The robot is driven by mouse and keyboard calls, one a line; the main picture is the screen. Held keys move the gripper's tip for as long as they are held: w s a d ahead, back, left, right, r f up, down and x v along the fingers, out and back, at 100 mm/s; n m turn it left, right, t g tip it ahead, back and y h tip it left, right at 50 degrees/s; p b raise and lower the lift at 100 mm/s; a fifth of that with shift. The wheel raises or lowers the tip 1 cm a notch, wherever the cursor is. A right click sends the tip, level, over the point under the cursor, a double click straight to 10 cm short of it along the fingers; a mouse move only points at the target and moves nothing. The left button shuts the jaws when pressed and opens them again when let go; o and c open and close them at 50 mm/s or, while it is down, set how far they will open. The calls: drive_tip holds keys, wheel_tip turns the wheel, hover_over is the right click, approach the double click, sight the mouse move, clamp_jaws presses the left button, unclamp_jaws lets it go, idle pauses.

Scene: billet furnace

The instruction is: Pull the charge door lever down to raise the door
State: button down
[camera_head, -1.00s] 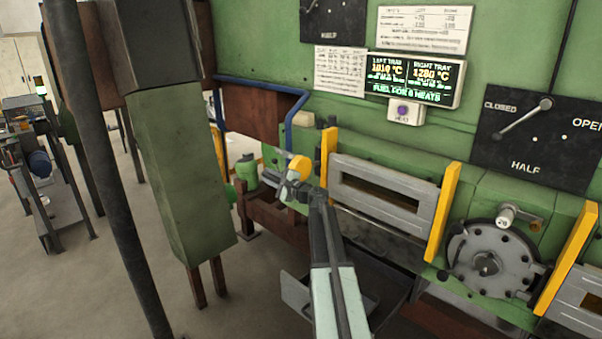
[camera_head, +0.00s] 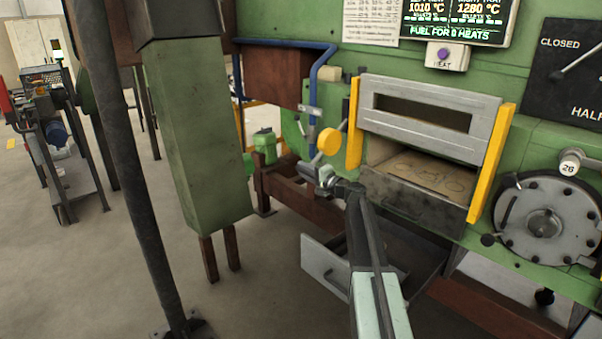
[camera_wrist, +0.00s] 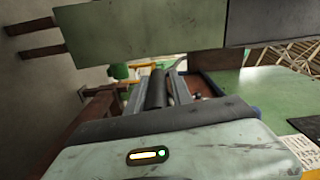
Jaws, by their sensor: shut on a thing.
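The charge door (camera_head: 425,115), a grey slotted panel, stands raised between two yellow guides. The opening below shows a tan floor with round marks. Left of it, a yellow disc (camera_head: 329,141) sits close above my gripper (camera_head: 322,178). The charge door lever (camera_head: 312,144) seems to be the blue-and-grey bar running down to my gripper beside the disc. My gripper is shut on it low at the left of the door; the fingers are small and the exact contact is hard to make out.
A green box column (camera_head: 195,130) and a dark post (camera_head: 125,170) stand left of my arm. A grey tray (camera_head: 330,265) sits below the door. A round plate with a handle (camera_head: 545,222) is at the right.

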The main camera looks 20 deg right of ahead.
drive_tip(key=shift+d+f, duration=0.15)
drive_tip(key=shift+f, duration=0.1)
drive_tip(key=c, duration=1.5)
unclamp_jaws()
drive_tip(key=shift+o, duration=1.2)
drive_tip(key=shift+w+f, duration=0.15)
drive_tip(key=shift+f, duration=0.1)
drive_tip(key=shift+r, duration=0.1)
drive_tip(key=v, duration=0.7)
drive_tip(key=shift+s, duration=0.4)
